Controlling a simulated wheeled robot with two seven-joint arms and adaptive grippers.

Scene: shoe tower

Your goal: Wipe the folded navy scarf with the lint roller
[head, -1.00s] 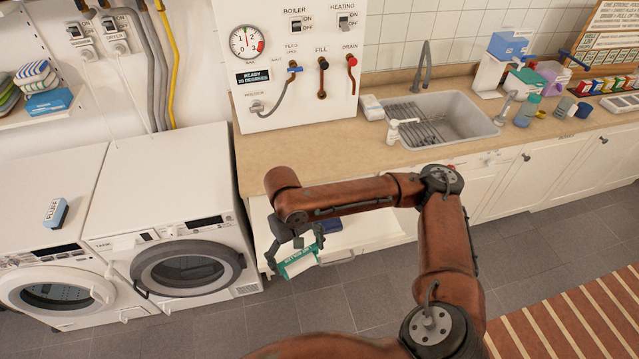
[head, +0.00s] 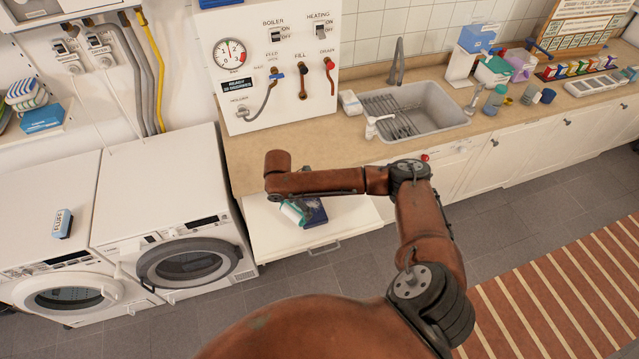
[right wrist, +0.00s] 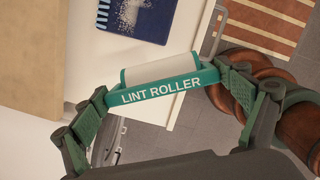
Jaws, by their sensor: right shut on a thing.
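The folded navy scarf (head: 316,213) lies on the white pulled-out drawer (head: 350,214). In the right wrist view the scarf (right wrist: 103,14) shows at the top edge, cut off by the frame. My right gripper (right wrist: 160,88) is shut on the lint roller (right wrist: 160,92), a teal frame with a white roll. In the head view the lint roller (head: 291,213) shows just left of the scarf, below my forearm, which partly hides the gripper. The wrist view shows a gap between roller and scarf; their height difference is unclear. My left gripper is not in view.
The beige counter (head: 240,160) with the sink (head: 440,112) lies behind the drawer. A washing machine (head: 185,262) stands to the left. A striped rug (head: 560,285) and grey floor lie to the right. The drawer handle (head: 325,248) sticks out in front.

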